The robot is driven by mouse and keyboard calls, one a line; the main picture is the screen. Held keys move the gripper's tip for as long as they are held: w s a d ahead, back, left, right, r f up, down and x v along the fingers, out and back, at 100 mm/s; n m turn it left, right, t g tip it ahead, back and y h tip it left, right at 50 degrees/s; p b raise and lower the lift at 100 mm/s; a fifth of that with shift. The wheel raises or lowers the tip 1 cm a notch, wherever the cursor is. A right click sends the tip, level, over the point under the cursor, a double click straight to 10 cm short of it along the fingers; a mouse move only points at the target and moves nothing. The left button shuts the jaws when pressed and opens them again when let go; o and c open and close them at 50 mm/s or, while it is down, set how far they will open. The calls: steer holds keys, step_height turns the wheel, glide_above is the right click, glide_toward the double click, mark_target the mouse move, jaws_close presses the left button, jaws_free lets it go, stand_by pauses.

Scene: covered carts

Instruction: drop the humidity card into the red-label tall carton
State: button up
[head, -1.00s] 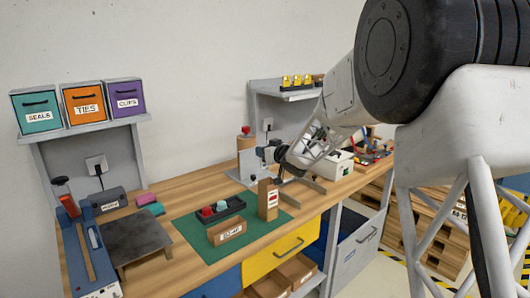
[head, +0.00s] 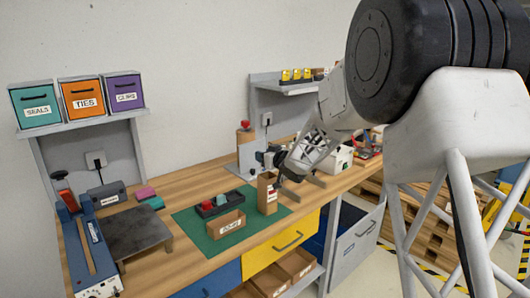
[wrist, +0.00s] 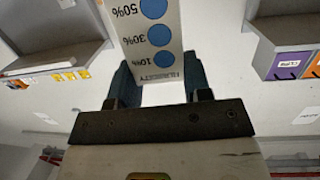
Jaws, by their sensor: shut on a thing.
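The humidity card (wrist: 157,35) is a white strip with blue dots and percent marks. In the wrist view it stands between the fingers of my gripper (wrist: 160,82), which is shut on its lower printed end. The red-label tall carton (head: 267,194) is narrow, brown and upright on the green mat, with a red and white label on its front. In the head view my gripper (head: 267,160) is just above and behind the carton's top, as far as I can tell. I cannot make out the card clearly there, nor the carton's inside.
On the green mat (head: 209,244) a low labelled carton (head: 226,225) and a black tray (head: 217,205) stand left of the tall carton. A pillar device (head: 245,150) with a red top stands behind.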

steer(key=shift+f, duration=1.5)
steer(key=shift+f, duration=0.1)
steer(key=o, duration=1)
steer(key=shift+c, duration=0.2)
steer(key=shift+s, duration=0.1)
steer(key=v, duration=0.7)
steer(key=shift+s+d, duration=0.25)
